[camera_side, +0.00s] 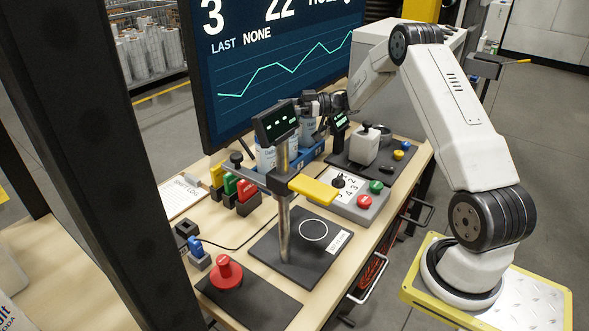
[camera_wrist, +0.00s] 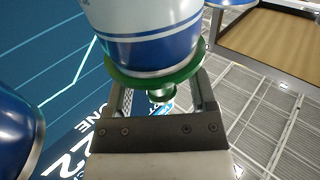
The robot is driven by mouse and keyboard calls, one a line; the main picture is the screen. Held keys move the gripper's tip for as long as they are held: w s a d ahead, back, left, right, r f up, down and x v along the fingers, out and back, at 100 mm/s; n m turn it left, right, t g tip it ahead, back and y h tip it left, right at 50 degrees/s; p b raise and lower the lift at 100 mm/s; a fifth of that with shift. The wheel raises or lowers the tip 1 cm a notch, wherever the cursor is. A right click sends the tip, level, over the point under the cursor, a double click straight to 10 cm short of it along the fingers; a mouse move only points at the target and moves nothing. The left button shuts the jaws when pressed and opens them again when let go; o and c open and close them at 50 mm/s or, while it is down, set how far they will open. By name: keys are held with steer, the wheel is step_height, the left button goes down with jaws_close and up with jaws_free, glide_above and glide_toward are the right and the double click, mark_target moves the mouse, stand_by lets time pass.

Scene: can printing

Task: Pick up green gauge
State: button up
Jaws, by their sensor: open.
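My gripper (camera_wrist: 160,92) is open; its two fingers show in the wrist view on either side of a small metal knob. Just beyond the fingers is a white-and-blue can (camera_wrist: 145,25) with a green ring (camera_wrist: 155,80) at its near end. I cannot tell whether the fingers touch anything. In the side view a green piece (camera_side: 230,183) stands between a yellow piece (camera_side: 216,172) and a red piece (camera_side: 246,190) in dark holders at the table's left. My gripper is above and to the right of it, apart from it, near the screen and partly hidden.
A post with a small display (camera_side: 276,121) rises from a dark plate (camera_side: 265,250) at the front. A blue rack with cans (camera_side: 266,157) stands below the large screen (camera_side: 270,60). A button box (camera_side: 347,202) and a red knob (camera_side: 226,271) also occupy the table.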

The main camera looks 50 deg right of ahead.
jaws_close()
steer(key=shift+r, duration=0.2)
stand_by(0.4)
steer(key=shift+r, duration=0.5)
step_height(320, 180, up, 2)
steer(key=shift+r, duration=0.1)
steer(key=s+a+r, duration=0.2)
steer(key=s+r, duration=0.2)
steer(key=s, duration=0.2)
steer(key=s+a+r, duration=0.2)
steer(key=s+r, duration=0.3)
steer(key=s, duration=0.2)
steer(key=shift+a+r, duration=0.25)
steer(key=shift+a, duration=0.05)
